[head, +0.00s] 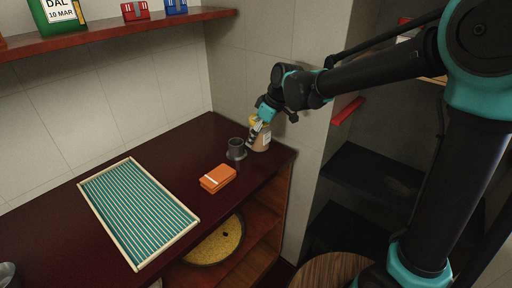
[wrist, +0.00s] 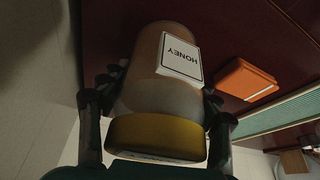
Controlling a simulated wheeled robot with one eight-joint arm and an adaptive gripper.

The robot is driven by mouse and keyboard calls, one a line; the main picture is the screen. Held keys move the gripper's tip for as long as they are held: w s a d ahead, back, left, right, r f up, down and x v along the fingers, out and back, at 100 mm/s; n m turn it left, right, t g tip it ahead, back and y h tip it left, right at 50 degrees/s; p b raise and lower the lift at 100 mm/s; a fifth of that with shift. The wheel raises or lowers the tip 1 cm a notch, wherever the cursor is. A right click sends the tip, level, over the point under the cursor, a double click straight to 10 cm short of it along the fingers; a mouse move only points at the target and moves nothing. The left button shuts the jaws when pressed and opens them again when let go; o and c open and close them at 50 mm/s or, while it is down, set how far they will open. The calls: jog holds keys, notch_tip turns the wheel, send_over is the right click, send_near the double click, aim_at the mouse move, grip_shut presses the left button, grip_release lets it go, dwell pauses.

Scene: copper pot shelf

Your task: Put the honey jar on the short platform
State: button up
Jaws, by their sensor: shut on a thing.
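The honey jar (head: 264,140) is at the far right end of the dark red counter, by the wall corner. In the wrist view the jar (wrist: 150,90) has a yellow lid, a pale brown body and a white HONEY label. My gripper (head: 259,124) comes from above and is shut around the jar near its lid, one finger on each side in the wrist view (wrist: 158,105). The jar looks upright in the head view; I cannot tell whether its base touches the counter. I cannot tell for sure which surface is the short platform.
A grey cylindrical cup (head: 236,149) stands just left of the jar. An orange box (head: 217,178) and a teal striped rack (head: 138,212) lie on the counter (head: 185,150). A round wooden top (head: 333,272) is low at the front. A wall shelf (head: 110,33) runs above.

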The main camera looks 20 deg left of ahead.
jog(key=shift+f, duration=2.5)
jog(key=shift+f, duration=0.1)
jog(key=o, duration=1.9)
jog(key=shift+c, duration=0.2)
jog(key=v, duration=1.2)
